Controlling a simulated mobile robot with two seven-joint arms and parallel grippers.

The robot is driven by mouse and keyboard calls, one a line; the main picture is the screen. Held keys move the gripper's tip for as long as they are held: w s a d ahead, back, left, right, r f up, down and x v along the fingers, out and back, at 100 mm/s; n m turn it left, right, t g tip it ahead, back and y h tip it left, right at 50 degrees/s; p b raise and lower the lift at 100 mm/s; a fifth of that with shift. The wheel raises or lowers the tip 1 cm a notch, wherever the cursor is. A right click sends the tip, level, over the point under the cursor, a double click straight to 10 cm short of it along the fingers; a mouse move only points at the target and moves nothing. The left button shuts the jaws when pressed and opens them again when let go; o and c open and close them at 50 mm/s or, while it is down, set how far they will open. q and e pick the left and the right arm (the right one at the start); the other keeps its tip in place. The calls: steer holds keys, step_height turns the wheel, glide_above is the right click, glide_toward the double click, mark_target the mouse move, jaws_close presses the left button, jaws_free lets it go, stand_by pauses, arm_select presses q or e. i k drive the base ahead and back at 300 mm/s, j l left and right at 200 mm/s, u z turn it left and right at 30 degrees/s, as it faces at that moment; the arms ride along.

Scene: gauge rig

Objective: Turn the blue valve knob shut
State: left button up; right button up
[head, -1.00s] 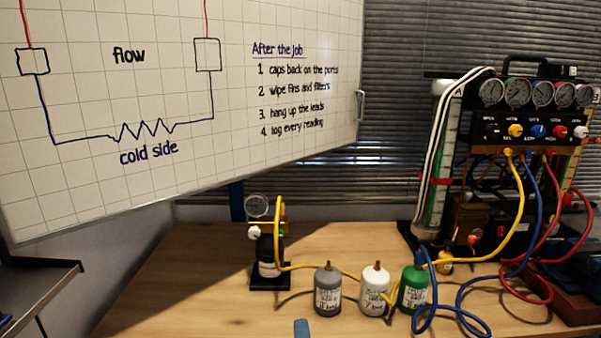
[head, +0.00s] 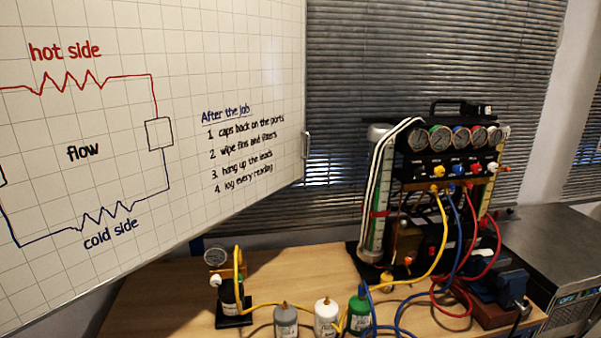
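The blue valve knob (head: 458,169) is on the front of the black gauge manifold (head: 408,171), at the right of the head view. It sits in a row between a yellow knob (head: 436,171) and a red knob (head: 475,168), with a white knob (head: 492,166) at the right end. A row of several round gauges is above. The blue knob is small here, and I cannot tell its turn position. A blue hose (head: 456,222) hangs below the panel. Neither of my grippers is in view, and nothing touches the knob.
The manifold rig stands at the back of the wooden bench (head: 160,290). Yellow, blue and red hoses loop over the bench front. Grey (head: 286,322), white (head: 326,318) and green (head: 359,314) bottles stand left of the rig. A whiteboard (head: 230,60) fills the upper left. A grey cabinet (head: 545,235) is at right.

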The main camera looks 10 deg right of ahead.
mark_target(457, 170)
steer(key=z, duration=1.35)
